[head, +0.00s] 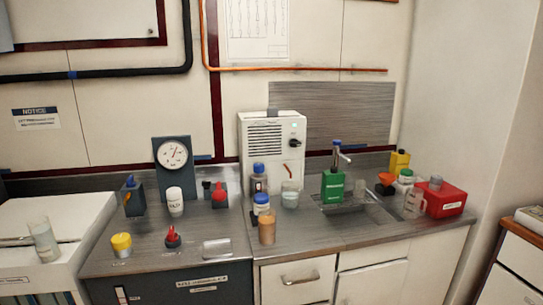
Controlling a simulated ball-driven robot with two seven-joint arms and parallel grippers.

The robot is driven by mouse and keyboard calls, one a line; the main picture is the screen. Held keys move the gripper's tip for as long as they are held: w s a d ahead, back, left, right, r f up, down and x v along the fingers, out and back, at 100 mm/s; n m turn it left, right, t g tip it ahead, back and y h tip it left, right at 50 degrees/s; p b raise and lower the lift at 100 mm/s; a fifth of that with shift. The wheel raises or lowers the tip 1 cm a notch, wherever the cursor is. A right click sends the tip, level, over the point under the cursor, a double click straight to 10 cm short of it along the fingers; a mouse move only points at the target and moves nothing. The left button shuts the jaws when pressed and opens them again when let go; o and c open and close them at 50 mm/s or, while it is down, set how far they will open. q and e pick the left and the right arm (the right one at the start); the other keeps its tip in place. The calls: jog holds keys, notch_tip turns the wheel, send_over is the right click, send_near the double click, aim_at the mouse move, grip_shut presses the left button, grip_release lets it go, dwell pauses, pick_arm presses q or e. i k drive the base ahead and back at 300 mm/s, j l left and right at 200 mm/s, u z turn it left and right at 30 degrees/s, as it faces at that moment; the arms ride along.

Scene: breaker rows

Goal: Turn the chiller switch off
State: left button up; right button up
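A cream box with a slatted vent (266,142) stands against the wall on the counter, and it looks like the chiller. On its front right are a small green light (294,126), a dark knob or switch (294,142) and a small red-orange part (289,168) lower down. The set position of the knob is too small to tell. Bottles and a beaker stand before the box and hide part of its lower front. Neither of my grippers is in view.
In front of the box are a dark bottle (259,178), a beaker (290,194), a blue-capped jar (261,203) and an amber container (267,227). A green bottle (333,188) stands at the sink. A gauge (173,155) stands left.

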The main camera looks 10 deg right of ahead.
aim_at(294, 144)
jog(key=i+l+z, duration=0.1)
jog(key=l, duration=0.3)
jog(key=i+l, duration=0.3)
jog(key=i+l+z, duration=0.15)
jog(key=l, duration=0.35)
jog(key=i+l+z, duration=0.1)
jog(key=i+l, duration=0.15)
jog(key=l, duration=0.15)
